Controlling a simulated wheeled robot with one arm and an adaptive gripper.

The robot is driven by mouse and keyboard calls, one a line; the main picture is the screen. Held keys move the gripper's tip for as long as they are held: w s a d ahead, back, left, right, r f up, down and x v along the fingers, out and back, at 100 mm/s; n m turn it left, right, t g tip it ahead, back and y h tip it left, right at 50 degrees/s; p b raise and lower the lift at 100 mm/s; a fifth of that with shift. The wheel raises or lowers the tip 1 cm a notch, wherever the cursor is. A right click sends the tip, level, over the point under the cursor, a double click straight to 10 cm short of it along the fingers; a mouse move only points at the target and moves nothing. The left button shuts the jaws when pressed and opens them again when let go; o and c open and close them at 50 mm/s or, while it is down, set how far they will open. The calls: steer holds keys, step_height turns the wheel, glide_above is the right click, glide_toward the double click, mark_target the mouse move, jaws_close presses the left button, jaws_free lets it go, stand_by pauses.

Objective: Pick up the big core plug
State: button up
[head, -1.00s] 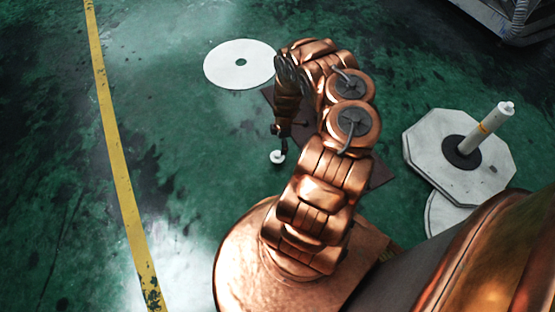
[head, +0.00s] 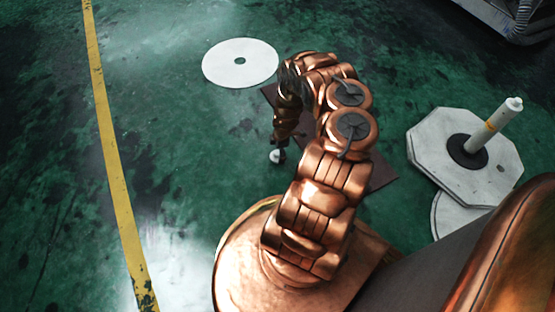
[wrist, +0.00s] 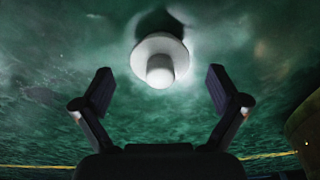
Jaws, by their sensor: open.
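The big core plug is a small white piece with a round flange and a narrower stub. In the wrist view the plug (wrist: 160,62) lies ahead of my gripper (wrist: 160,85), centred between the fingers and slightly beyond their tips. My gripper is open, with a finger on each side and clear gaps to the plug. In the head view the plug (head: 275,157) shows low on the green floor, partly covered by my gripper (head: 277,146), which points down at it. I cannot tell from these views whether they touch.
A white disc with a centre hole (head: 220,75) lies on the floor behind. A dark reddish mat (head: 381,177) lies partly under my arm. A white octagonal plate (head: 428,140) with an upright white post (head: 490,130) stands right. A yellow line (head: 108,120) runs left; floor there is clear.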

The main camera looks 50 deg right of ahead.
step_height(320, 180, down, 2)
steer(key=shift+w+a+f+b, duration=0.1)
steer(key=shift+a+b, duration=0.05)
steer(key=shift+b, duration=0.35)
steer(key=c, duration=1.2)
steer(key=shift+c, duration=0.2)
